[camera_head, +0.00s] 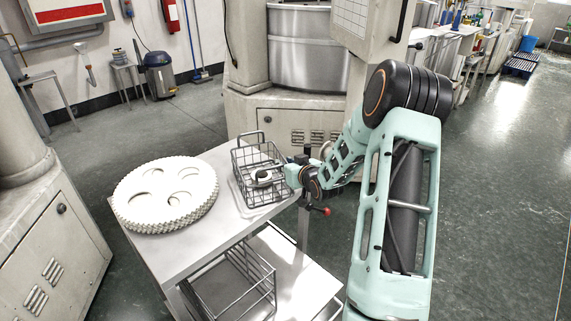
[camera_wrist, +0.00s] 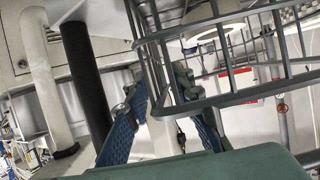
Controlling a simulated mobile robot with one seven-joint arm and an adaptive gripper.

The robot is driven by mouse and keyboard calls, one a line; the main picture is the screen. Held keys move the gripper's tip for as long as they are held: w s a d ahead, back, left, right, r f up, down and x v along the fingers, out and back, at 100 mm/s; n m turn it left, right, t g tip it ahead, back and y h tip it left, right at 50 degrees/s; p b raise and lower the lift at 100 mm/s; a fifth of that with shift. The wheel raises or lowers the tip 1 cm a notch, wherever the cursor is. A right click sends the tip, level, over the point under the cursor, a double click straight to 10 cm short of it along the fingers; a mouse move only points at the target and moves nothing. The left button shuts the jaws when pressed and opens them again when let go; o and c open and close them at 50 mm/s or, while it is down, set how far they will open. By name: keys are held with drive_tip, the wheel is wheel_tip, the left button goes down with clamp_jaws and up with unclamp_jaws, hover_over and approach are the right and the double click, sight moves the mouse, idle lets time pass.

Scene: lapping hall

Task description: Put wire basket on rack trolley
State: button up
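The wire basket (camera_head: 246,172) is at the right side of the trolley top, with pale ring-shaped parts inside and a handle raised at its far left. I cannot tell whether it rests on the surface. My gripper (camera_head: 290,176) is at the basket's right side. In the wrist view the basket's wires (camera_wrist: 228,72) fill the upper right, and my gripper's two blue fingers (camera_wrist: 158,85) stand apart, with basket wires close to the tips. Whether the fingers touch the wires is unclear. The trolley (camera_head: 180,258) has a flat grey top and a lower shelf.
A stack of white toothed discs (camera_head: 166,194) covers the left of the trolley top. A wire frame (camera_head: 238,282) stands on the lower shelf. A large machine (camera_head: 290,112) stands behind, and a cabinet (camera_head: 50,245) at left. Open floor (camera_head: 500,200) lies to the right.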

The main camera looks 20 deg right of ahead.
drive_tip(key=shift+r, duration=0.1)
drive_tip(key=shift+s+r, duration=0.1)
drive_tip(key=shift+s, duration=0.05)
drive_tip(key=v, duration=1.1)
drive_tip(key=shift+s, duration=0.35)
drive_tip(key=shift+r, duration=0.15)
